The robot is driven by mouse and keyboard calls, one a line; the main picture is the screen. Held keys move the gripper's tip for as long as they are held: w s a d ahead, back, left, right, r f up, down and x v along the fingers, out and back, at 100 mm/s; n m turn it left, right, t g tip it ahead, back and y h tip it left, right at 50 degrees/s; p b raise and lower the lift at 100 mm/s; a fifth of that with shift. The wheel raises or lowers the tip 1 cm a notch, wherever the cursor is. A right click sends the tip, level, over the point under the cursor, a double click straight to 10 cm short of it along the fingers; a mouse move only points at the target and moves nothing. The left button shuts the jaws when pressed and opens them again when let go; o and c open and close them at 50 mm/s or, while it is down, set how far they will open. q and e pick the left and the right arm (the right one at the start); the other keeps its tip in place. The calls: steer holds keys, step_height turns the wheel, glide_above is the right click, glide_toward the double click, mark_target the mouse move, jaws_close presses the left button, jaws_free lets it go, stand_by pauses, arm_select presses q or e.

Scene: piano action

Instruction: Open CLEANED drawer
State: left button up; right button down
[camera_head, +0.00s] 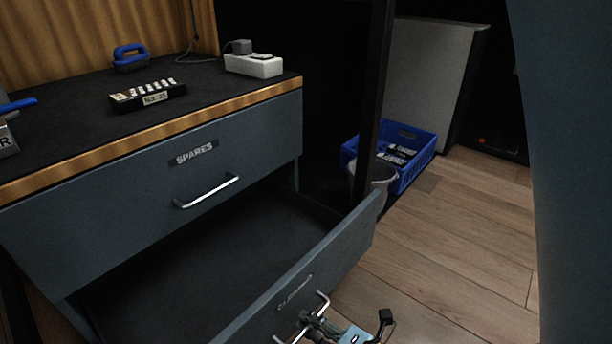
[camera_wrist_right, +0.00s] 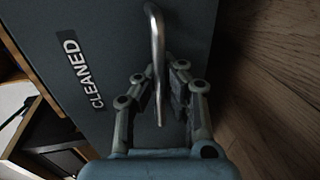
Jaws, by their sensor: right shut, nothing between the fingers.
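The CLEANED drawer (camera_head: 338,247) is pulled well out below the SPARES drawer, and the visible part of its dark inside looks empty. Its label reads CLEANED in the right wrist view (camera_wrist_right: 83,74). Its metal bar handle (camera_wrist_right: 157,50) shows at the front face. My right gripper (camera_wrist_right: 160,88) is at this handle, with a finger showing on each side of the bar. The fingers are shut without a grip on the bar; contact is unclear. In the head view the right gripper (camera_head: 345,325) is at the bottom edge, partly cut off. My left gripper is out of view.
The SPARES drawer (camera_head: 120,205) above is closed. The dark bench top (camera_head: 75,100) holds a black block with small keys (camera_head: 148,96), a white box (camera_head: 253,65) and a blue-handled tool (camera_head: 131,58). A grey bin (camera_head: 372,175) and blue crate (camera_head: 418,170) stand behind the drawer. Wooden floor lies free at right.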

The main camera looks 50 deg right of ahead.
stand_by(0.3)
steer(key=c, duration=1.4)
jaws_free()
